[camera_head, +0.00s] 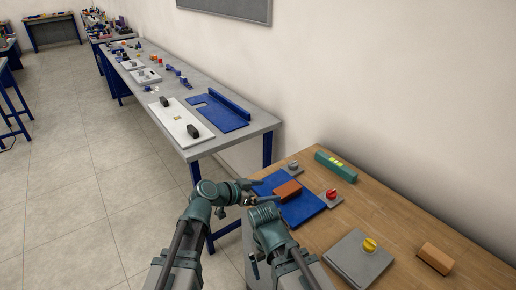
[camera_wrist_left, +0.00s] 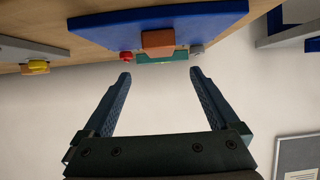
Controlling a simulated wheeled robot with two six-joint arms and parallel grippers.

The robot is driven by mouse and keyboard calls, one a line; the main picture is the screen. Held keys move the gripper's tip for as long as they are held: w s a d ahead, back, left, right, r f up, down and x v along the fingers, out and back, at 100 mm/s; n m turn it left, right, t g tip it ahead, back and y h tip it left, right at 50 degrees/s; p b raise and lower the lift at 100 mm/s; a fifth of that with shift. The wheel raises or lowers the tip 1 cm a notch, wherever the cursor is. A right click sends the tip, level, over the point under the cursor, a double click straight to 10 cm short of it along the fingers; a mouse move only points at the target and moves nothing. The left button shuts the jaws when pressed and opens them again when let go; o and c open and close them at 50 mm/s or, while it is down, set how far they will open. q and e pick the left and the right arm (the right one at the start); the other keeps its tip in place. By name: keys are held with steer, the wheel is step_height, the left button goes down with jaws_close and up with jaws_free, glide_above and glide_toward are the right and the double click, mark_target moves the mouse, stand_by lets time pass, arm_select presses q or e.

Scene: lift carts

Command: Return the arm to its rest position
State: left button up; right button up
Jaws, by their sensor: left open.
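My left arm folds up from the bottom of the head view. Its left gripper (camera_head: 262,202) is small there and partly hidden among the arm links, beside the near left edge of the blue board. In the left wrist view the left gripper (camera_wrist_left: 160,76) is open, with two dark fingers apart and nothing between them. The blue board (camera_head: 308,208) with a red-brown block (camera_head: 287,191) on it shows beyond the fingertips in the wrist view, upside down. The right gripper does not show.
The wooden table (camera_head: 405,215) also holds a green block (camera_head: 336,168), a red knob (camera_head: 331,194), a yellow knob (camera_head: 369,244) on a grey plate, and a tan block (camera_head: 435,258). A grey bench (camera_head: 258,118) stands behind left; the wall (camera_head: 400,100) is behind. Floor at left is clear.

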mark_target(287, 189)
arm_select(q)
steer(key=b+x, duration=0.5)
steer(key=x, duration=0.6)
steer(key=shift+w+d+f, duration=0.2)
steer(key=shift+f, duration=0.1)
steer(key=shift+r, duration=0.2)
